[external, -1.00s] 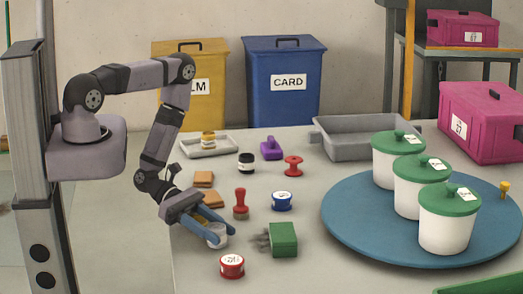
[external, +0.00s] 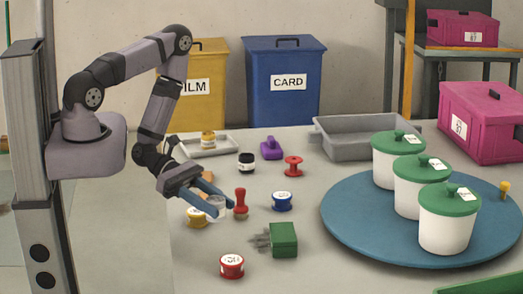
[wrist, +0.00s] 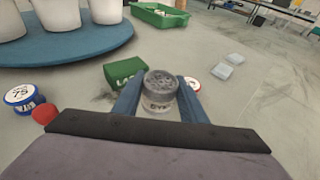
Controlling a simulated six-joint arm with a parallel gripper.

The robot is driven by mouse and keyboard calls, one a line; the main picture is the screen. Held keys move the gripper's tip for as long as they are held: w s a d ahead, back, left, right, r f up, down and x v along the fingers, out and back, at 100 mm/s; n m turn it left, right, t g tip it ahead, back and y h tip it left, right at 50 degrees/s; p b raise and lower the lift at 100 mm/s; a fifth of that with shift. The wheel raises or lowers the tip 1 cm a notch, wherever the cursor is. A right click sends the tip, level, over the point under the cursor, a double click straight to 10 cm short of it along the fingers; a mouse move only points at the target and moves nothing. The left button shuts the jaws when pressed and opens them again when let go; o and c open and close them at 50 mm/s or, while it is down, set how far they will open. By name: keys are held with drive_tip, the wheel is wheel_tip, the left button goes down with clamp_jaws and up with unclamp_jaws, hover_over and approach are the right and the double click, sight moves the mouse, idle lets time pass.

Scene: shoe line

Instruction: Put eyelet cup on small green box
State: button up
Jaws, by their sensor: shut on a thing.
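The eyelet cup (external: 216,207) is a small pale cup held between the blue fingers of my gripper (external: 214,205). In the wrist view the cup (wrist: 160,94) has a grey top and a partly visible label, and my gripper (wrist: 159,97) is shut on its sides. It looks upright and raised above the table. The small green box (external: 284,240) sits on the table to the right of and nearer the camera than the gripper. In the wrist view the green box (wrist: 126,73) lies just beyond and left of the cup, apart from it.
A red-lidded pot (external: 231,265), a yellow pot (external: 196,217), a red stamp-like piece (external: 240,203) and a blue pot (external: 282,201) stand nearby. Dark bristly stuff (external: 258,240) lies left of the green box. A blue turntable (external: 350,225) carries white tubs.

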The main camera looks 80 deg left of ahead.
drive_tip(key=shift+r, duration=1.25)
